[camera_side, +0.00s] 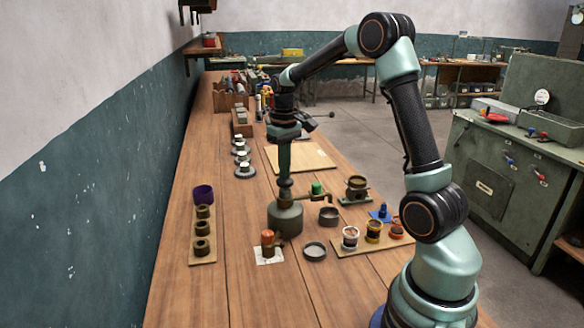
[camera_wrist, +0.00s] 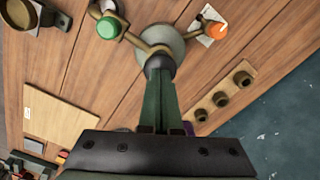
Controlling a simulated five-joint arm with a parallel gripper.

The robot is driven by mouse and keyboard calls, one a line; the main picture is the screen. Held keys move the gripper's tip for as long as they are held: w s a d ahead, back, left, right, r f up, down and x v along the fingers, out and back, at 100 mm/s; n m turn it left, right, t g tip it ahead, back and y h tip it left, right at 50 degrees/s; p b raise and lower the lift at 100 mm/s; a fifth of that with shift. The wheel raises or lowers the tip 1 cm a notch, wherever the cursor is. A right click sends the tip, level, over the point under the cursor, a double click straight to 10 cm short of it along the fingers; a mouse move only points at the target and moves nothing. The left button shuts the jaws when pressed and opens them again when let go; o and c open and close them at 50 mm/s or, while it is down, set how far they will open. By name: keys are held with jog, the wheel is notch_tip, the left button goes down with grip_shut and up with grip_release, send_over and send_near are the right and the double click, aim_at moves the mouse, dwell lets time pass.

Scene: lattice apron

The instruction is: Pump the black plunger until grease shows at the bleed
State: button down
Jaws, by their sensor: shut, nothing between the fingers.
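A grey pump body (camera_side: 286,219) stands on the bench under my gripper; its round top also shows in the wrist view (camera_wrist: 165,38). A brass-coloured fitting (camera_wrist: 158,58) sits at its top, and a side pipe (camera_side: 305,198) runs right to a green cap (camera_side: 316,188), also seen in the wrist view (camera_wrist: 107,28). My gripper (camera_side: 284,180) points straight down with its long green fingers closed together, tips at or just above the pump's top. I cannot make out grease at a bleed.
A dark dish (camera_side: 315,251) and a board with several jars (camera_side: 372,241) are to the right. A board with several dark rings (camera_side: 202,229) lies left. Bare wood separates them.

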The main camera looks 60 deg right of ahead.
jog(key=shift+f, duration=0.5)
jog(key=shift+r, duration=1.95)
jog(key=shift+r, duration=0.1)
notch_tip(320, 180, up, 6)
jog(key=shift+f, duration=0.1)
